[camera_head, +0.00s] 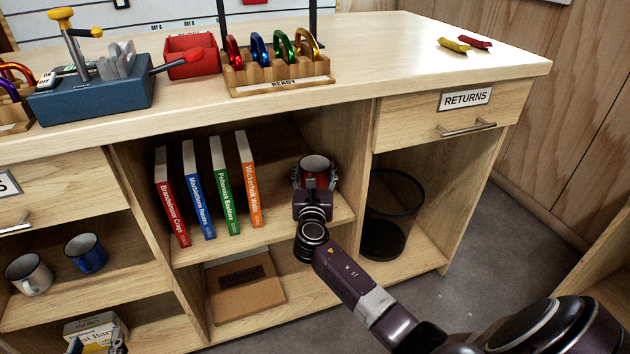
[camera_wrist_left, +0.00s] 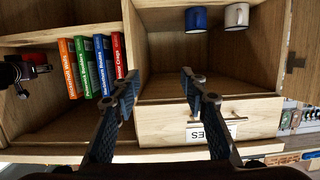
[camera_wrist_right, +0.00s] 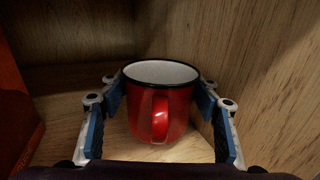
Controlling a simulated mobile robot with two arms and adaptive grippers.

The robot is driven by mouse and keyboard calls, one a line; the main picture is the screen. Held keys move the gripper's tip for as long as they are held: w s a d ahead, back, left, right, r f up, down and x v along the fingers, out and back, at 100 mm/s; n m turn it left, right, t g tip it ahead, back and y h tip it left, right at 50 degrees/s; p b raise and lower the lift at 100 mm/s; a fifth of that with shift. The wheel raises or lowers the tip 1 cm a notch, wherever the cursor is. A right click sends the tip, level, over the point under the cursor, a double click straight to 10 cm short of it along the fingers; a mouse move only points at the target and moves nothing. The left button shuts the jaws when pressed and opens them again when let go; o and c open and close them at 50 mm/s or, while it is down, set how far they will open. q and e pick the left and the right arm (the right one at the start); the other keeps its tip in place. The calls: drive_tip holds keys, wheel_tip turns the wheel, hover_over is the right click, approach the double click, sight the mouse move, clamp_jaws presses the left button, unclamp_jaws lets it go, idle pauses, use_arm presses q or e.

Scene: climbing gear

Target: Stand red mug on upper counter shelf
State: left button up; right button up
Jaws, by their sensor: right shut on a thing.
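The red mug (camera_head: 316,165) is upright, with a white inside and a dark rim, in the upper counter shelf (camera_head: 285,217) to the right of the books. My right gripper (camera_head: 315,183) reaches into that shelf and is shut on the mug. In the right wrist view its fingers (camera_wrist_right: 160,88) flank the red mug (camera_wrist_right: 176,108), whose handle faces the camera. The mug is at or very near the shelf board; I cannot tell whether it touches. My left gripper (camera_wrist_left: 158,80) is open and empty, in front of the counter; its tip shows at the head view's bottom left.
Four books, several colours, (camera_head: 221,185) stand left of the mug. Shelf walls are close on the mug's right. A blue mug (camera_head: 86,252) and a white mug (camera_head: 29,274) stand on the left shelf. A wire bin (camera_head: 392,212) stands in the right compartment. A cardboard box (camera_head: 245,285) lies below.

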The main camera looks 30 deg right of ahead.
sight(316, 170)
wheel_tip(316, 170, down, 3)
drive_tip(key=shift+f+b, duration=0.1)
drive_tip(key=shift+b, duration=0.7)
use_arm(q)
wheel_tip(316, 170, up, 9)
drive_tip(key=d+t+h, duration=0.1)
drive_tip(key=t, duration=0.3)
drive_tip(key=shift+w+d+t, duration=0.25)
drive_tip(key=shift+w+t, duration=0.05)
drive_tip(key=shift+w, duration=0.1)
drive_tip(key=shift+r+h, duration=0.25)
drive_tip(key=shift+h, duration=0.05)
use_arm(e)
drive_tip(key=o, duration=1.2)
use_arm(q)
drive_tip(key=shift+r, duration=0.1)
use_arm(e)
drive_tip(key=shift+o, duration=0.2)
